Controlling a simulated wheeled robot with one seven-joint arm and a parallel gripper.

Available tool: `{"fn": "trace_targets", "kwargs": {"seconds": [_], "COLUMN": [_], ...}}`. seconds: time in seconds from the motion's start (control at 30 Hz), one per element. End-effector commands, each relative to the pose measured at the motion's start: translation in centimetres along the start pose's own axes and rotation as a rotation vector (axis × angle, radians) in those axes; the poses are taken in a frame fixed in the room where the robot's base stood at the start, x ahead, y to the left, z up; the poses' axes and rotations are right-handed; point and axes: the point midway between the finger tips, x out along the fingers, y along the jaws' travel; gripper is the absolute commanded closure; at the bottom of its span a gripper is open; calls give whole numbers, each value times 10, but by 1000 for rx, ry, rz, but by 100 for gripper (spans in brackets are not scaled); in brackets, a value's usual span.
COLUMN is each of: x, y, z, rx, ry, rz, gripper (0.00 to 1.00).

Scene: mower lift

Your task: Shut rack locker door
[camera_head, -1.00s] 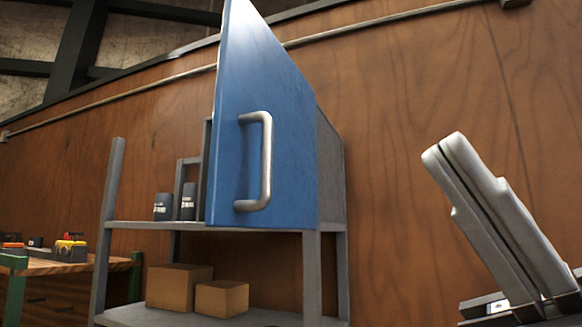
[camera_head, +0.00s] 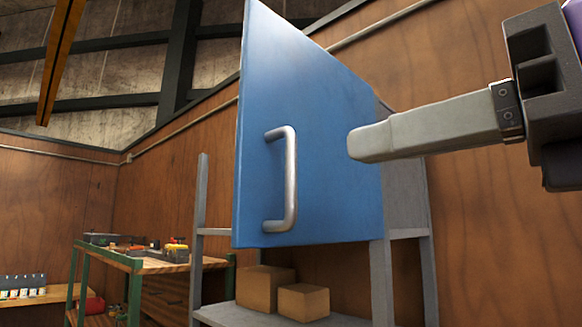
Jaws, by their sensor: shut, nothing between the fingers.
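The blue locker door (camera_head: 330,160) stands swung open at the middle of the view, its free edge toward me on the left. A silver bar handle (camera_head: 290,180) is on its face near that edge. The door hinges on the right at the grey rack (camera_head: 378,280), and the grey locker side (camera_head: 405,180) shows behind it. My gripper (camera_head: 352,145) comes in from the right with its fingers together and empty. Its tips appear in front of the door face, right of the handle. I cannot tell whether they touch the door. The locker's inside is hidden by the door.
Two cardboard boxes (camera_head: 285,292) sit on the rack's lower shelf. A workbench (camera_head: 150,265) with tools stands to the left, and a low wooden surface (camera_head: 35,295) with small items is at far left. A wooden wall (camera_head: 500,230) is behind.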

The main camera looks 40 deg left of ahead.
Motion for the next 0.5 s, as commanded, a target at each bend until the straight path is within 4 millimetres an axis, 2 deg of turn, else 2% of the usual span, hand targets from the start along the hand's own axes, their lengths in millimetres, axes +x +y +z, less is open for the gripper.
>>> {"fn": "trace_targets", "kwargs": {"seconds": [0.17,0.5], "x": [16,82], "y": [2,3], "z": [1,2], "rx": [11,13], "ry": [6,5], "rz": [5,9], "gripper": [100,100]}}
